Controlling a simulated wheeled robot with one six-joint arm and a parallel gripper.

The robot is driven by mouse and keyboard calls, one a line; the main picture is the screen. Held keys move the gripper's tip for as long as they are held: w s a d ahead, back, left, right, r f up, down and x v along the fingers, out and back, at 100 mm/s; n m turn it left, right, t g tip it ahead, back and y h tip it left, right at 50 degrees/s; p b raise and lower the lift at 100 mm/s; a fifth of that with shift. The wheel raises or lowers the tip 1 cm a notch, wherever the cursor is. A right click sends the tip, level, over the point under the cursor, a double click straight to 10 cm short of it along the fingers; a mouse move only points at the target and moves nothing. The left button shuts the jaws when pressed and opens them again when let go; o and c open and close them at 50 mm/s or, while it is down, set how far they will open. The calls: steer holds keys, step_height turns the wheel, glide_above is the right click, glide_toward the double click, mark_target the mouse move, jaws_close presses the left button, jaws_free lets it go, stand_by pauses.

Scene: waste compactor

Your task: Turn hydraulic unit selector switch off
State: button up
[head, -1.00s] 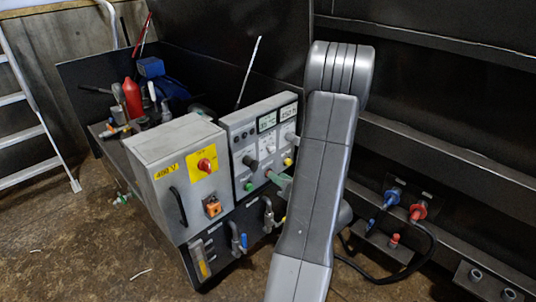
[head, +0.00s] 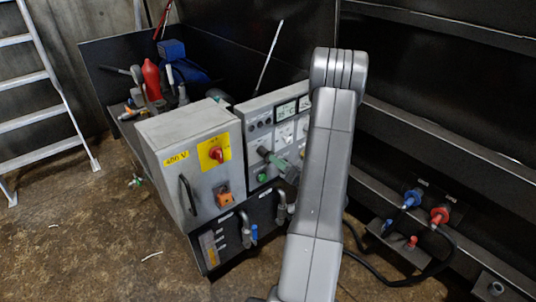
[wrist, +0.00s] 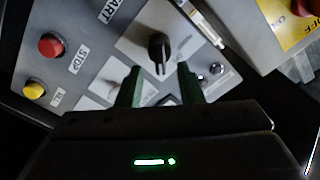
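The selector switch, a black knob on a light plate, shows in the wrist view (wrist: 160,48). In the head view it (head: 263,151) sits on the grey control panel (head: 260,112). My gripper (wrist: 158,76) is open, with its two green fingers apart and nothing between them. Its fingertips point at the knob, one to each side and just below it in the wrist picture. I cannot tell whether they touch it. In the head view my gripper (head: 278,163) is beside the knob, and my arm hides the panel's right part.
A grey cabinet with a red rotary switch on a yellow plate (head: 216,152) stands left of the panel. In the wrist view, a red stop button (wrist: 50,45) and a yellow button (wrist: 33,89) are at left. Valve handles (head: 281,205) are below; hoses (head: 412,199) at right.

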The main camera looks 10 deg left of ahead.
mark_target(268, 153)
steer(key=x, duration=0.6)
steer(key=shift+w+a, duration=0.15)
steer(key=shift+a, duration=0.05)
steer(key=c, duration=0.6)
